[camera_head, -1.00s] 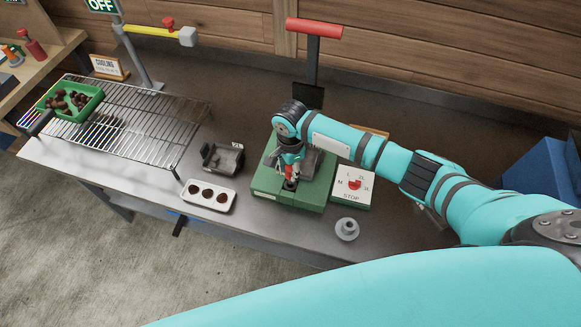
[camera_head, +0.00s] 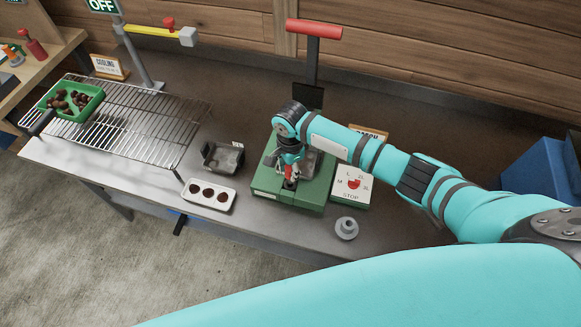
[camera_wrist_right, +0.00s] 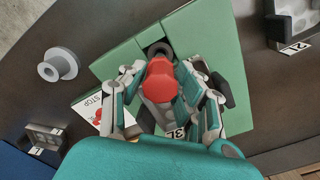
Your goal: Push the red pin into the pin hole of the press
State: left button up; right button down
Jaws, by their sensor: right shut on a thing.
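The green press (camera_head: 268,184) stands on the bench with a tall, red-handled lever (camera_head: 314,28) behind it. My right gripper (camera_head: 291,174) is low over the press's front part. In the right wrist view, the gripper (camera_wrist_right: 158,76) is shut on the red pin (camera_wrist_right: 160,80), whose rounded red head faces the camera. A dark round hole with a grey rim (camera_wrist_right: 160,48) shows in the green top just beyond the pin head. The pin's lower end is hidden, so I cannot tell whether it is in a hole. My left gripper is not in view.
A white tray (camera_head: 209,208) with dark round cups and a grey open box (camera_head: 222,158) stand left of the press. A STOP dial plate (camera_head: 352,186) and a grey flanged piece (camera_head: 346,228) are at its right. A wire rack (camera_head: 150,125) fills the far left.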

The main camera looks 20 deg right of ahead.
jog(key=shift+f+b, duration=1.05)
jog(key=shift+f, duration=1)
jog(key=shift+r, duration=0.15)
jog(key=shift+r+p, duration=0.9)
jog(key=shift+p, duration=0.3)
jog(key=shift+r, duration=0.7)
jog(key=shift+f+b, duration=1)
jog(key=shift+f, duration=0.75)
dwell(0.3)
jog(key=c, duration=0.9)
grip_release()
